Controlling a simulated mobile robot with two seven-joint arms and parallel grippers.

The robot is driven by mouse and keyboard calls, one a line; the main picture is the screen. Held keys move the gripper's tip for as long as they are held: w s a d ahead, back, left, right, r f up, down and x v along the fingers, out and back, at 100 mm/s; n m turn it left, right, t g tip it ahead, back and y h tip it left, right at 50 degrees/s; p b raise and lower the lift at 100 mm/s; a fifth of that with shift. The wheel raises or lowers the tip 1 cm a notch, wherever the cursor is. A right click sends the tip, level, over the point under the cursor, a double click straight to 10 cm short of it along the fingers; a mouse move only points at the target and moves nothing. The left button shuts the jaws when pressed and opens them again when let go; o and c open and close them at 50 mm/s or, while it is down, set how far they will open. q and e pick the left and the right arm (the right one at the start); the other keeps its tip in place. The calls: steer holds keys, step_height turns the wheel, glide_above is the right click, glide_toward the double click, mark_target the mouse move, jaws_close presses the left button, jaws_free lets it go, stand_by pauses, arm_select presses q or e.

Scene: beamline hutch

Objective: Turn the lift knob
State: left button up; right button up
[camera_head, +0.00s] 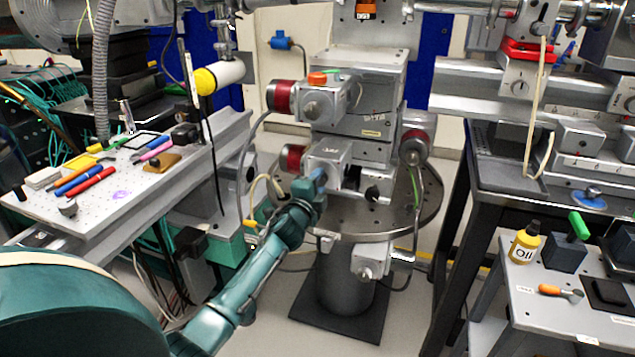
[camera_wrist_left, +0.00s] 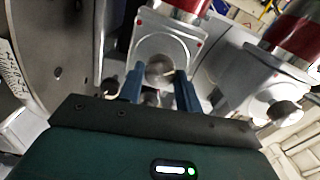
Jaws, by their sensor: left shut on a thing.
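My left gripper (camera_head: 318,180) reaches the middle stage block (camera_head: 326,158) of the central instrument tower. In the left wrist view, its two blue fingers (camera_wrist_left: 158,88) are shut on a round silver knob (camera_wrist_left: 159,68), one finger on each side. This knob is on the face of a grey block (camera_wrist_left: 172,35) with a red-banded motor above it. In the head view the gripper covers the knob. No lift label can be read. My right gripper is in neither view.
Similar knobs show on the upper block (camera_head: 312,110) and the lower block (camera_head: 369,271). A round plate (camera_head: 425,205) surrounds the tower. A breadboard with tools (camera_head: 115,190) stands left; a cart with an oil bottle (camera_head: 524,243) stands right. Cables hang near my left arm.

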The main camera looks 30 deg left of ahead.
arm_select(q)
steer(key=shift+m+p, duration=0.3)
steer(key=shift+m, duration=3.4)
steer(key=o, duration=1)
